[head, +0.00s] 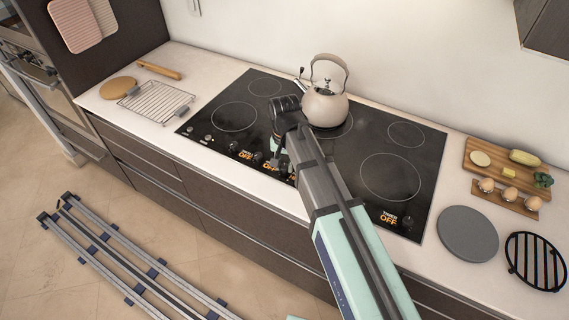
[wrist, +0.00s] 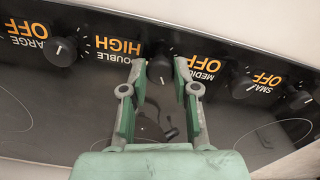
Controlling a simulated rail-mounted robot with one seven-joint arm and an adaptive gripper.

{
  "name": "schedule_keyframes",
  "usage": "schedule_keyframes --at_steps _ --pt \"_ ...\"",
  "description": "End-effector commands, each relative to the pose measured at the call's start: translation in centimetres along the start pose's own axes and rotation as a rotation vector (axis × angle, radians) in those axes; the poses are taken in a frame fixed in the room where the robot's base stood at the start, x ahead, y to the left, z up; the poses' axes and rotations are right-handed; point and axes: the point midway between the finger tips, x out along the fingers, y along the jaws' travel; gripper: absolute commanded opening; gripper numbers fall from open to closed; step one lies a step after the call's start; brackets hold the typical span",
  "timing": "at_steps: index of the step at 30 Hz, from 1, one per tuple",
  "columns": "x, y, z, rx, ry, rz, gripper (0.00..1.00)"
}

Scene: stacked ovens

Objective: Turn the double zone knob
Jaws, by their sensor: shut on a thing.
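The double zone knob (wrist: 160,69) is a dark round knob with a white pointer mark, beside the "DOUBLE" label, and its orange display (wrist: 118,45) reads HIGH. My gripper (wrist: 154,66) has one finger on each side of this knob and is shut on it. In the head view my gripper (head: 279,157) reaches down to the front control strip of the black cooktop (head: 225,95). My arm and gripper hide most of the knob there.
Neighbouring knobs (wrist: 62,51) (wrist: 242,85) sit close on both sides, with displays reading OFF. A beige kettle (head: 325,107) stands on the cooktop behind my gripper. A wire rack (head: 157,101) lies left; a wooden board (head: 500,160) and grey disc (head: 468,233) lie right.

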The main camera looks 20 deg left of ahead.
Motion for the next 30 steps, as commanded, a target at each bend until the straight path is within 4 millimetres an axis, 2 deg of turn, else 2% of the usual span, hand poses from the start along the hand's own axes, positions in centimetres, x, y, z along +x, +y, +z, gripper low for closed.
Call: schedule_keyframes --at_steps 15,30 --pt "0.11 0.07 0.13 0.421 -0.003 0.003 0.00" --pt "0.12 0.08 0.14 0.552 -0.003 0.003 0.00"
